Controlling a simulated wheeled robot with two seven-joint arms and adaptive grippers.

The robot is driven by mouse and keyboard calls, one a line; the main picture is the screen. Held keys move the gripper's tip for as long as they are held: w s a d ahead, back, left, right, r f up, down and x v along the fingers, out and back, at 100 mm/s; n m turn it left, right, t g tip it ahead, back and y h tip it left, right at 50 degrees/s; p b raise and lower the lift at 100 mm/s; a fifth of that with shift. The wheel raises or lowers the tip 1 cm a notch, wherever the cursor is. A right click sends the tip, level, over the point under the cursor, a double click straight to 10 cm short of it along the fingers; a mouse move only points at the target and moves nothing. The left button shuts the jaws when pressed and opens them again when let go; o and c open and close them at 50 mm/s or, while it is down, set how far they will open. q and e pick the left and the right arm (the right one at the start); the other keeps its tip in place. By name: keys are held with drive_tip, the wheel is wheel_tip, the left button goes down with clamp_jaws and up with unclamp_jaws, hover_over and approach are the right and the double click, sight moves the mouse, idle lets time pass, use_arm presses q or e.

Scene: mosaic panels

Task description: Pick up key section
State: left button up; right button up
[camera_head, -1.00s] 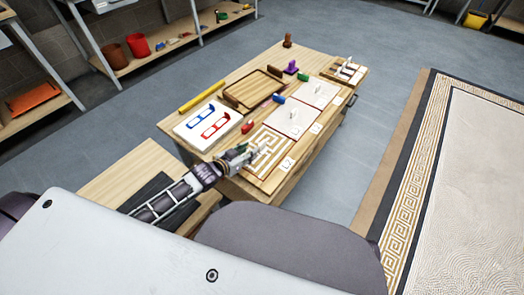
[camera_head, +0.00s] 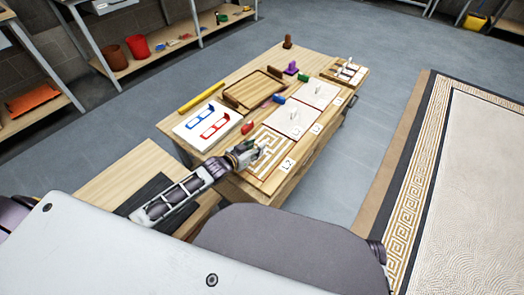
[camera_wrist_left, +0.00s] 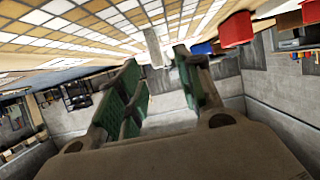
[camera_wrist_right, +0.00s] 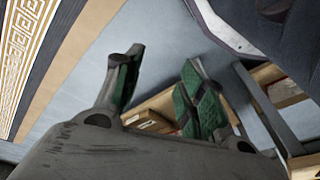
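The key section (camera_head: 268,170) is a tan and white panel with a Greek key pattern, lying on the near end of the wooden table. In the left wrist view its patterned face (camera_wrist_left: 85,30) fills the top, with a pale upright handle (camera_wrist_left: 155,47) standing from it. My left gripper (camera_head: 259,149) is low over the panel. Its fingers (camera_wrist_left: 162,60) are open, with the handle showing beyond and between their tips; contact is not visible. My right gripper (camera_wrist_right: 157,72) is open and empty, over floor and shelving in its wrist view; the head view does not show it.
Two pale panels with handles (camera_head: 291,122) (camera_head: 318,95) lie farther along the table. A wooden tray (camera_head: 232,105), a white board with red and blue shapes (camera_head: 190,130) and small coloured blocks (camera_head: 247,128) lie nearby.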

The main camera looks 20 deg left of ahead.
drive_tip(key=shift+s+f, duration=0.15)
drive_tip(key=shift+f, duration=0.05)
use_arm(q)
drive_tip(key=shift+w+d, duration=0.1)
drive_tip(key=shift+w, duration=0.1)
drive_tip(key=shift+w+d+f+b, duration=0.2)
drive_tip(key=shift+w+f+b, duration=0.15)
drive_tip(key=shift+w, duration=0.1)
drive_tip(key=shift+b+x, duration=0.55)
drive_tip(key=shift+x, duration=0.75)
drive_tip(key=shift+w+d, duration=0.15)
drive_tip(key=shift+w, duration=0.2)
drive_tip(key=shift+w+f, duration=0.1)
use_arm(e)
drive_tip(key=r, duration=0.3)
drive_tip(key=shift+w+a, duration=0.25)
drive_tip(key=shift+w, duration=0.1)
use_arm(q)
drive_tip(key=shift+c, duration=0.4)
use_arm(e)
drive_tip(key=shift+f, duration=0.1)
